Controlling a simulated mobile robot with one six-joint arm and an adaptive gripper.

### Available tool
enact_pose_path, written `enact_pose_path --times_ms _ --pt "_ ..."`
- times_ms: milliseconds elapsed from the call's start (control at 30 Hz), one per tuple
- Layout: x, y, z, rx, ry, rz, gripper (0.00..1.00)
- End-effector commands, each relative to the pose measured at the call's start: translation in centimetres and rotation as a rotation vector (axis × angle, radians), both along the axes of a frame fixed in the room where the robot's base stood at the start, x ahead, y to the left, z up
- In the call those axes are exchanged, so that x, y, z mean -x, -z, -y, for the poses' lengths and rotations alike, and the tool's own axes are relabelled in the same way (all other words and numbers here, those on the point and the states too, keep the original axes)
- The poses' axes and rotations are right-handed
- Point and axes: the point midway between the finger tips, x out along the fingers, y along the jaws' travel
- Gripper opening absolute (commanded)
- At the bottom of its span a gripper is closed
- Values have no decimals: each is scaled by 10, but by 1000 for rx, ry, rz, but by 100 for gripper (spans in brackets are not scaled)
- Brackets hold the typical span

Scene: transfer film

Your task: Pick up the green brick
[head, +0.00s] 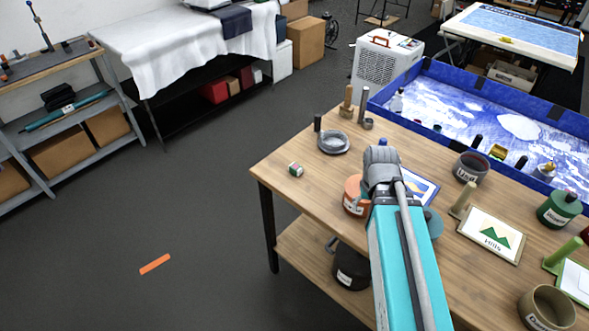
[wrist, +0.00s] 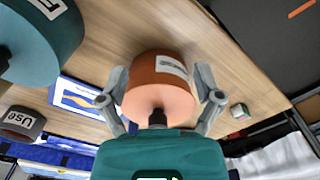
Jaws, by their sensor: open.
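A small block with green, white and reddish faces (head: 296,169), the only brick-like thing I see, lies on the wooden table near its left edge. It also shows in the wrist view, right of my gripper (wrist: 239,111). My gripper (wrist: 160,86) is open. In the wrist view its fingers appear on either side of an orange pot (wrist: 160,70); I cannot tell whether they touch it. The block is outside the fingers. In the head view my arm hides the fingers.
The orange pot (head: 352,194) stands between my arm and the block. A grey round dish (head: 333,142) and wooden-handled tools (head: 347,100) stand behind the block. A blue-walled tray (head: 470,75) lines the back. The table around the block is clear.

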Motion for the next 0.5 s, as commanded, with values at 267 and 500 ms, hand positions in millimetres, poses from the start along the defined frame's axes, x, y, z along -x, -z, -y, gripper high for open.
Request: enact_pose_path --times_ms 267,500 --pt "-73 -13 -29 0 -184 10 89" --pt "-160 -22 -96 0 -455 9 89"
